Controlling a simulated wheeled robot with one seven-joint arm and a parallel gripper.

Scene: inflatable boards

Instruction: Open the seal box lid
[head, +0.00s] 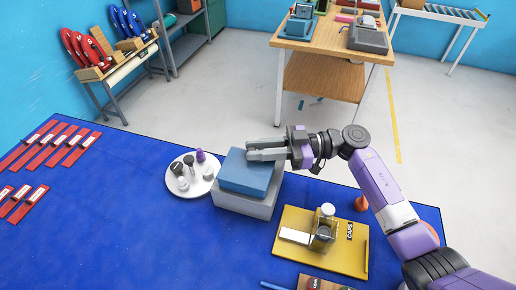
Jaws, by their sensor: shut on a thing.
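The seal box (243,206) is a grey box on the blue table, left of the yellow board. Its blue lid (249,174) lies over the top, and I cannot tell whether it is slightly raised. My gripper (250,150) comes in from the right with its grey fingers pointing left at the lid's far edge. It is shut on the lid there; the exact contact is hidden. The inside of the box is not visible.
A round white tray (191,190) with small black, white and purple pieces stands just left of the box. A yellow board (290,256) with a small fixture lies to the right. Red strips (50,145) lie far left. Open blue table lies between the strips and tray.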

